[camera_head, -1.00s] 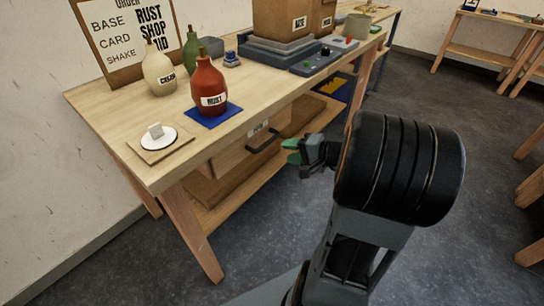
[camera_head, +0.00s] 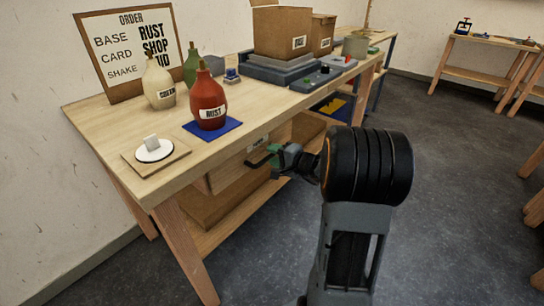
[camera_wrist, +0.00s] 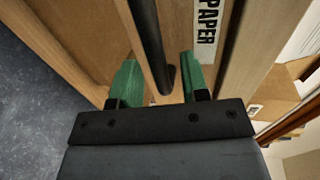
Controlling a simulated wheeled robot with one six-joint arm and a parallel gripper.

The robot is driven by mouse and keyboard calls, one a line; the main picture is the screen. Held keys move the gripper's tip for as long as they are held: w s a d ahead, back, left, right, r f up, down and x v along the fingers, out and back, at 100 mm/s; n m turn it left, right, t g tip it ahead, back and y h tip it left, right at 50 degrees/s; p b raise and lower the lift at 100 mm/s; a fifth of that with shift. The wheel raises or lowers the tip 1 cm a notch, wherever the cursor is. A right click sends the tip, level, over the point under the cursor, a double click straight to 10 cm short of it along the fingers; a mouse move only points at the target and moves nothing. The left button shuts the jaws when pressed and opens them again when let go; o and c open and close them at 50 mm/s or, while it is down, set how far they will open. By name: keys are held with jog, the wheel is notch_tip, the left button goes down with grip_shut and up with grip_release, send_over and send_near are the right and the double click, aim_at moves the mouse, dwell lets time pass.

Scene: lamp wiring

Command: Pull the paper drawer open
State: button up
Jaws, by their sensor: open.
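The paper drawer (camera_head: 236,172) is a wooden drawer under the near part of the bench top. In the wrist view my gripper (camera_wrist: 158,82) is open around the handle. The drawer's inside is hidden.
The bench top (camera_head: 120,118) overhangs the drawer. On it stand a red bottle (camera_head: 208,100) on a blue mat, a cream bottle (camera_head: 158,83), a green bottle and a white disc (camera_head: 154,151). A lower shelf (camera_head: 215,232) lies below. The floor (camera_head: 455,190) to the right is clear.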

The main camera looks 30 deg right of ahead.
jog(key=shift+w+a+f, duration=0.15)
jog(key=shift+w+a, duration=0.15)
jog(key=shift+w, duration=0.3)
grip_shut()
